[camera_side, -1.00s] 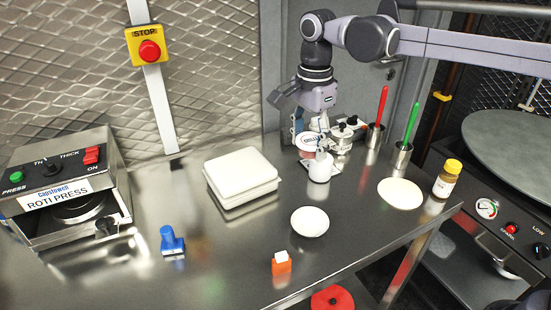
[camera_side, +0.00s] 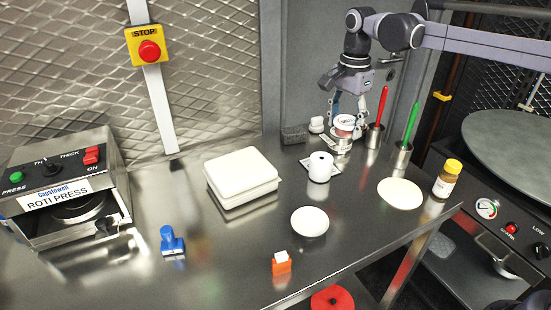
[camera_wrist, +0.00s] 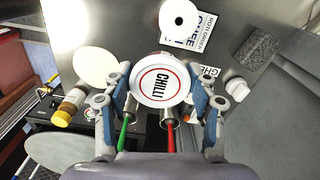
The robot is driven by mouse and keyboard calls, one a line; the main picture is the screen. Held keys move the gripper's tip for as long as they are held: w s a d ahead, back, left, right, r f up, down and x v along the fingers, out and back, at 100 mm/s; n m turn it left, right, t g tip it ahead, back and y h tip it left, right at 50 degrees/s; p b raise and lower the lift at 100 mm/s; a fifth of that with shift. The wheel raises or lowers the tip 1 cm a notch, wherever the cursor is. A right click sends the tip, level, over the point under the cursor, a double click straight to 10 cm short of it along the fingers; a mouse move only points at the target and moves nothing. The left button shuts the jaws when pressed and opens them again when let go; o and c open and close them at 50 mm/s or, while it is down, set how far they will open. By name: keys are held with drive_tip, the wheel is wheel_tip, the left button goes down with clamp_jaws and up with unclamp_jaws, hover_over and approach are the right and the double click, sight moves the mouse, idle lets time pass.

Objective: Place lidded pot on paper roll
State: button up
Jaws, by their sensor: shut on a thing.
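The lidded pot (camera_side: 344,124) is small, with a white lid that reads CHILLI in the wrist view (camera_wrist: 160,80). My gripper (camera_side: 346,118) is shut on it, with the fingers (camera_wrist: 162,92) on both sides of the pot. The pot looks upright; its exact height over the table is hard to tell. The paper roll (camera_side: 320,167) is a white upright cylinder with a dark hole on top. It stands on the steel table, left of and nearer the side camera than the pot. In the wrist view the roll (camera_wrist: 178,18) is above the pot, apart from it.
A red-handled (camera_side: 383,106) and a green-handled tool (camera_side: 411,124) stand in metal cups right of my gripper. A dark block (camera_side: 294,135) and a small white item (camera_side: 316,125) lie left. A white box (camera_side: 240,172), white bowl (camera_side: 309,222) and flat disc (camera_side: 400,193) are on the table.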

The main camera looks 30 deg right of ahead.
hover_over(321, 159)
wheel_tip(321, 159, down, 3)
drive_tip(key=shift+w+f, duration=0.1)
drive_tip(key=shift+w, duration=0.05)
drive_tip(key=shift+f, duration=1.9)
drive_tip(key=shift+f, duration=0.15)
drive_tip(key=o, duration=1.1)
drive_tip(key=shift+o, duration=0.2)
